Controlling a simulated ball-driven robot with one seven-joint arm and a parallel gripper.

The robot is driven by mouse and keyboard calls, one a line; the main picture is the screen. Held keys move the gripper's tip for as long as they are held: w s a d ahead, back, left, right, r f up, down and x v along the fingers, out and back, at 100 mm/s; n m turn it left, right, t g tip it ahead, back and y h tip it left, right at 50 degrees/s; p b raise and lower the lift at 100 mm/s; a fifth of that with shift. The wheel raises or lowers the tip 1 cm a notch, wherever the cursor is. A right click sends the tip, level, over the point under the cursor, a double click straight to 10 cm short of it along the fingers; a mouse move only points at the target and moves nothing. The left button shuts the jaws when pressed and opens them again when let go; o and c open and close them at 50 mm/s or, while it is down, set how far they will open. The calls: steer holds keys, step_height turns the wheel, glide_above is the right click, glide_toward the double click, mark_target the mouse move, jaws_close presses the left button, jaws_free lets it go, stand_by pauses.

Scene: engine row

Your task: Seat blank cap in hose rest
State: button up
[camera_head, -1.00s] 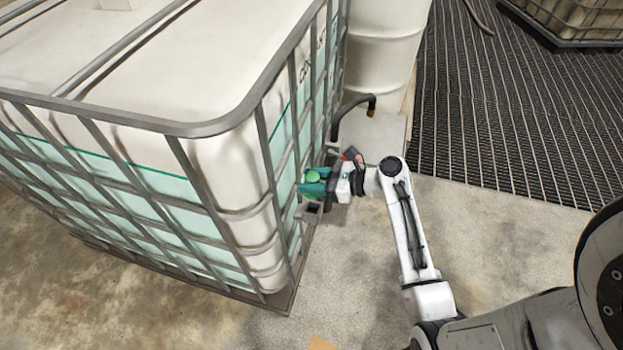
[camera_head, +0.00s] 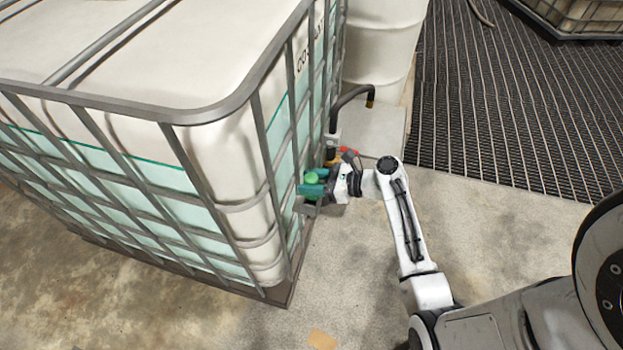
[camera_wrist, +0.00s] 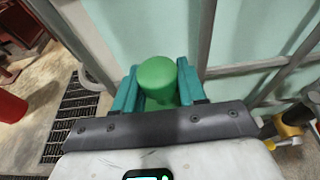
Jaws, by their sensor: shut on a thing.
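The blank cap, a bright green rounded cylinder (camera_wrist: 157,80), sits between the teal fingers of my gripper (camera_wrist: 157,92). The fingers are shut on it. In the head view the cap (camera_head: 312,178) shows as a small green spot between the fingers, beside the cage of the big tank. A small grey bracket, which looks like the hose rest (camera_head: 305,208), sticks out from the cage just below and in front of my gripper (camera_head: 312,189). The gripper hides part of it, and I cannot tell whether the cap touches it. The wrist view does not clearly show the rest.
The white tank in its grey cage (camera_head: 180,116) stands close on the left. A valve with a red part (camera_head: 348,151) and a black hose (camera_head: 345,98) lie just behind my gripper. A white drum (camera_head: 385,40) stands further back.

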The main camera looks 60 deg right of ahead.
steer(key=shift+f+b, duration=1.05)
steer(key=shift+f, duration=1.3)
steer(key=o, duration=1.2)
steer(key=shift+c, duration=0.2)
steer(key=v, duration=1.1)
steer(key=shift+w, duration=0.1)
